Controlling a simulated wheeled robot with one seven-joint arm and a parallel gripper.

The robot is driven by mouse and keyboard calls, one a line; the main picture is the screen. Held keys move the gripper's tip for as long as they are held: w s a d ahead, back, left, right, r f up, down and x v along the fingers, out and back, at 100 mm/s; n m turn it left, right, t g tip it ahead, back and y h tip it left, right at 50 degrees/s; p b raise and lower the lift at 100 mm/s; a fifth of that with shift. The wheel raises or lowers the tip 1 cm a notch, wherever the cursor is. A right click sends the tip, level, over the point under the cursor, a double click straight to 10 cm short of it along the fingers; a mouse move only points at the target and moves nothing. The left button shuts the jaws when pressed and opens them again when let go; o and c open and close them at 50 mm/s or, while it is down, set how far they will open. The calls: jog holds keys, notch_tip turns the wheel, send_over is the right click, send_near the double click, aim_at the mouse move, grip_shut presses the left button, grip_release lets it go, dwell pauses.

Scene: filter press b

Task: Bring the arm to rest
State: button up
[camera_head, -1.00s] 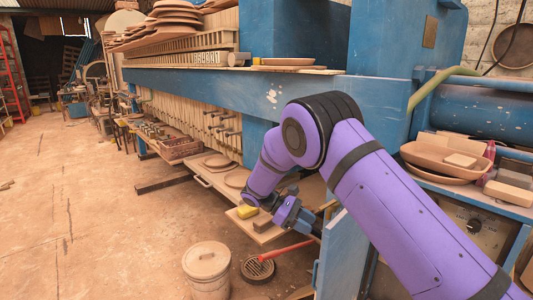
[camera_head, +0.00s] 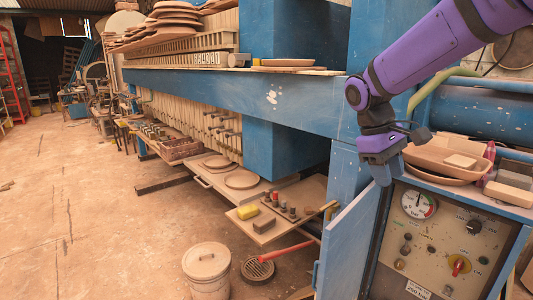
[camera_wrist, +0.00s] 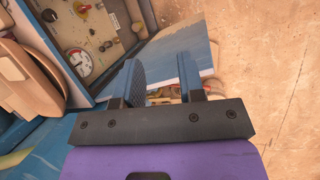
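My arm (camera_head: 430,52) is purple and reaches in from the upper right of the head view. My gripper (camera_head: 384,174) points down in front of the blue press, just left of the stacked dishes and above the open panel door. In the wrist view my gripper (camera_wrist: 162,78) has its two blue fingers apart with nothing held between them. The floor and part of the low shelf show beyond the fingers.
The control panel (camera_head: 438,240) with a gauge and knobs is below right of my gripper, its blue door (camera_head: 347,240) open. Brown dishes (camera_head: 440,160) stand close right. A low shelf (camera_head: 290,232) holds a yellow block and pegs. A lidded bucket (camera_head: 206,270) stands on the floor.

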jog(key=s+d+r+m+t+y, duration=0.2)
jog(key=s+m+t, duration=0.1)
jog(key=s, duration=0.8)
jog(key=s+d+r+m+t+y, duration=0.1)
jog(key=s+d+r+m+t, duration=0.1)
jog(key=s, duration=0.9)
jog(key=shift+d+m+t+y, duration=0.3)
jog(key=shift+m+t+y, duration=0.15)
jog(key=shift+t, duration=0.65)
